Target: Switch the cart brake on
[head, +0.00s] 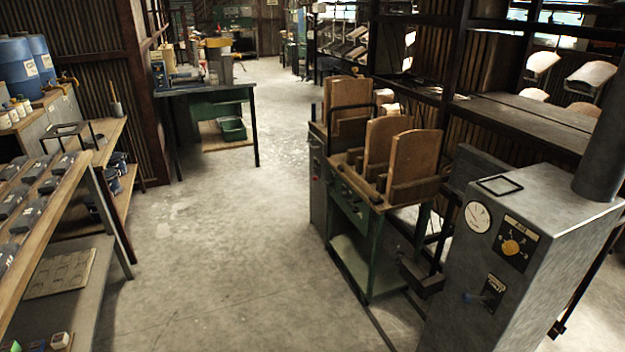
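A green metal stand (349,212) at right of centre may be the cart. It has a wooden top, a pale lower shelf (362,262) and upright wooden boards (388,140) on top. I cannot make out wheels or a brake on it for certain. A dark bracket-like part (421,277) sticks out low, between the stand and a grey cabinet. Neither of my grippers is in view.
Shelves with dark blocks (35,214) line the left. A workbench (205,92) stands farther back. The concrete floor (215,245) between them is clear.

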